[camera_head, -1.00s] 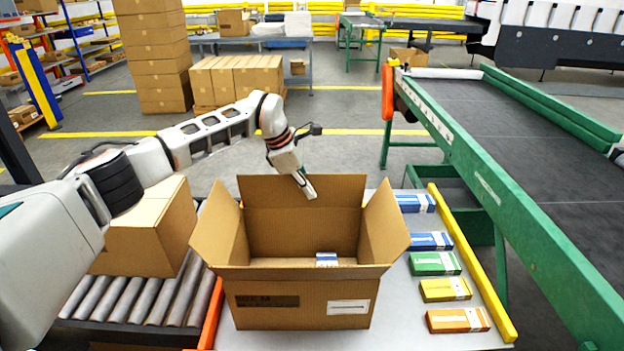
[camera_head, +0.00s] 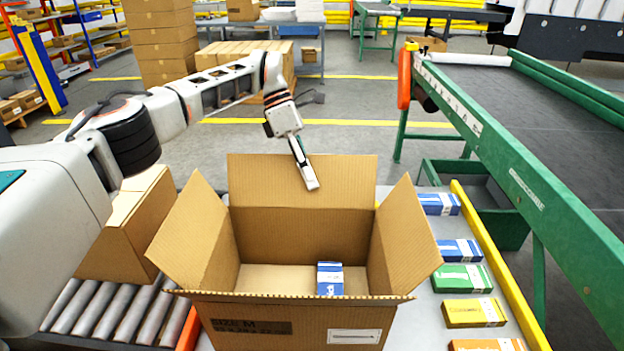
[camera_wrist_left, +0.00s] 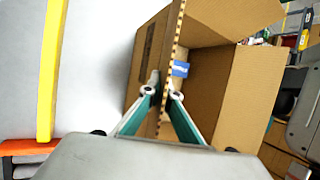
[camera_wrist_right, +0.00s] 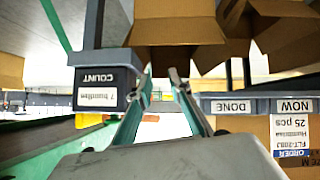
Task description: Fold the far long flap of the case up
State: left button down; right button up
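The open brown case (camera_head: 290,322) stands on the table in the head view, its flaps spread outward. The far long flap (camera_head: 255,180) rises from the back wall, leaning away. A blue carton (camera_head: 330,278) lies inside the case. My left gripper (camera_head: 305,175) is at the middle of the far flap, one finger showing in front of it. In the left wrist view its fingers (camera_wrist_left: 163,92) stand apart, one on each side of a cardboard edge. My right gripper (camera_wrist_right: 162,80) is open and empty; it shows only in the right wrist view.
Blue, green, yellow and orange cartons (camera_head: 462,277) line the right side of the table beside a yellow rail (camera_head: 500,265). A green-framed conveyor (camera_head: 520,185) stands beyond. Another brown box (camera_head: 130,235) sits on rollers (camera_head: 110,307) at the left.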

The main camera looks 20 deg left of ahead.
pick_arm(q)
jog(key=shift+f, duration=0.25)
jog(key=c, duration=2.8)
grip_release()
jog(key=o, duration=0.5)
jog(key=shift+c, duration=0.2)
jog(key=shift+r, duration=0.2)
notch_tip(320, 180, up, 10)
jog(key=shift+f, duration=0.1)
